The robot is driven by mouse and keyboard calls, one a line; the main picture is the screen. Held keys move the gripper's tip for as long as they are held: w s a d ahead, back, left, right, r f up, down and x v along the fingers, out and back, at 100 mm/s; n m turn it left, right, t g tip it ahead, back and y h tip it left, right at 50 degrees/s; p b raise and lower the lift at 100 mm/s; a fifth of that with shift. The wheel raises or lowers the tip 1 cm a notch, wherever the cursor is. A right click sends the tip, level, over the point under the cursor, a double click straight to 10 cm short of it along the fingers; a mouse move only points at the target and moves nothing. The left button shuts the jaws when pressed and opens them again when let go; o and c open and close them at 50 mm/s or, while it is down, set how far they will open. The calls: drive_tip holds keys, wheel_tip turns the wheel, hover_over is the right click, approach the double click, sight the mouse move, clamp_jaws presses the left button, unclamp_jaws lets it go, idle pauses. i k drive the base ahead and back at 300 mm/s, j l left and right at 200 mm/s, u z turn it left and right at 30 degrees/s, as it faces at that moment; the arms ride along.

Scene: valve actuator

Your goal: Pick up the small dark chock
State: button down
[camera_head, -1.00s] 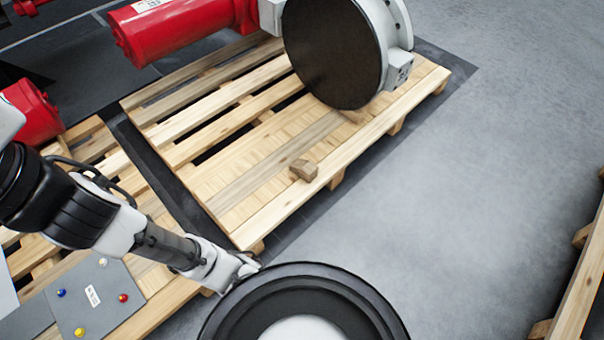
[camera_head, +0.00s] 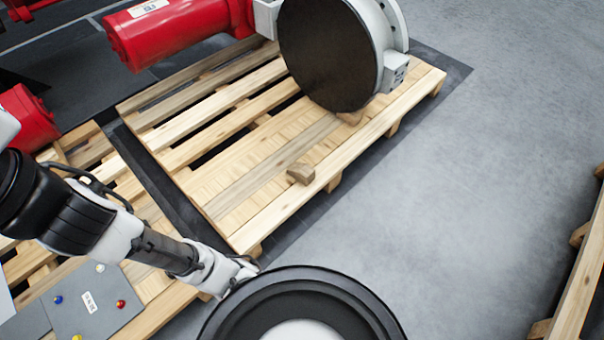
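The small dark chock (camera_head: 301,173) is a brown wooden block. It lies on the slats of the middle pallet (camera_head: 262,222), close to the pallet's front right edge. My gripper (camera_head: 236,288) is at the lower left of the chock, near the pallet's near corner, and apart from the chock. Its fingers are hidden or too small to make out, so I cannot tell whether it is open or shut. Nothing is seen held in it.
A red actuator (camera_head: 175,32) with a large dark-faced valve disc (camera_head: 330,55) rests on the pallet behind the chock. A grey panel with coloured knobs (camera_head: 90,302) lies at the lower left. Another pallet (camera_head: 580,290) stands at right. Grey floor (camera_head: 480,190) between is clear.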

sight(305, 174)
drive_tip(key=l+u, duration=0.1)
drive_tip(key=u, duration=0.45)
drive_tip(key=i+l+u, duration=0.25)
drive_tip(key=l+u, duration=0.2)
drive_tip(key=i+l+u, duration=0.1)
drive_tip(key=l+u, duration=0.15)
drive_tip(key=l, duration=0.2)
drive_tip(key=l+u, duration=0.1)
drive_tip(key=l, duration=0.4)
drive_tip(key=i+l+u, duration=0.1)
drive_tip(key=l, duration=0.4)
drive_tip(key=i+l, duration=0.1)
drive_tip(key=l, duration=1.3)
drive_tip(key=i+u, duration=0.05)
drive_tip(key=i, duration=0.05)
